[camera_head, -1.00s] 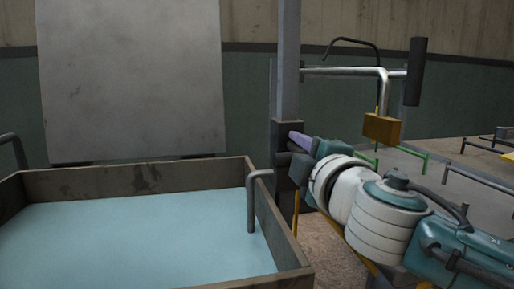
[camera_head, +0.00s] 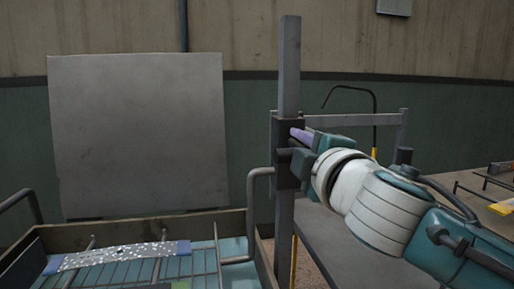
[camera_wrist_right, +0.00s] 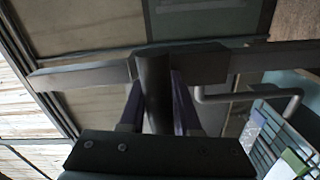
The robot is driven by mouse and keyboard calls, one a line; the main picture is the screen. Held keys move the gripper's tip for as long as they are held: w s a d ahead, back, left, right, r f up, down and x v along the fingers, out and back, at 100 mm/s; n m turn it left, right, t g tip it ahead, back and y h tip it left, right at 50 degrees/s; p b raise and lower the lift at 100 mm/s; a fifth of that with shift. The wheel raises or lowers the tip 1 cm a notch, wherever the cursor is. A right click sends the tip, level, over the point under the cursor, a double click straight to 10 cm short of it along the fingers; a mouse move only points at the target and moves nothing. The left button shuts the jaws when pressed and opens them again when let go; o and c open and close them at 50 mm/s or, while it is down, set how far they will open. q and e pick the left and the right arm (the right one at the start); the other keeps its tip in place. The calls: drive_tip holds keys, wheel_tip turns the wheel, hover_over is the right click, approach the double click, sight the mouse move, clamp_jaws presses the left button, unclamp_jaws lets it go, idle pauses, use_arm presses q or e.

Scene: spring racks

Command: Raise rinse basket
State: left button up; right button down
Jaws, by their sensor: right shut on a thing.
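The rinse basket (camera_head: 130,268) is a wire rack at the lower left of the head view, showing above the pale blue water of the trough. A bent grey rod (camera_head: 262,205) runs from it to a dark sliding block (camera_head: 289,152) on an upright post (camera_head: 289,65). My right gripper (camera_head: 298,146) is at this block. In the right wrist view, my right gripper (camera_wrist_right: 156,95) is shut around a dark round handle (camera_wrist_right: 154,80) on the block, with a purple-sided finger on each side. The basket's wires also show in the wrist view (camera_wrist_right: 268,150). My left gripper is out of view.
The trough's brown wall (camera_head: 150,228) surrounds the basket. A speckled strip with blue ends (camera_head: 115,256) lies on the basket. A grey panel (camera_head: 140,130) stands behind. A metal frame (camera_head: 365,120) and a bench with racks (camera_head: 490,185) stand to the right.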

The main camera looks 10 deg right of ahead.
drive_tip(key=shift+a+r, duration=0.1)
drive_tip(key=shift+r, duration=0.45)
drive_tip(key=c, duration=0.7)
unclamp_jaws()
drive_tip(key=shift+f, duration=0.1)
drive_tip(key=shift+o, duration=0.2)
drive_tip(key=shift+f, duration=0.1)
drive_tip(key=shift+s, duration=0.1)
drive_tip(key=shift+s, duration=0.2)
drive_tip(key=s, duration=0.9)
drive_tip(key=shift+s+d, duration=0.2)
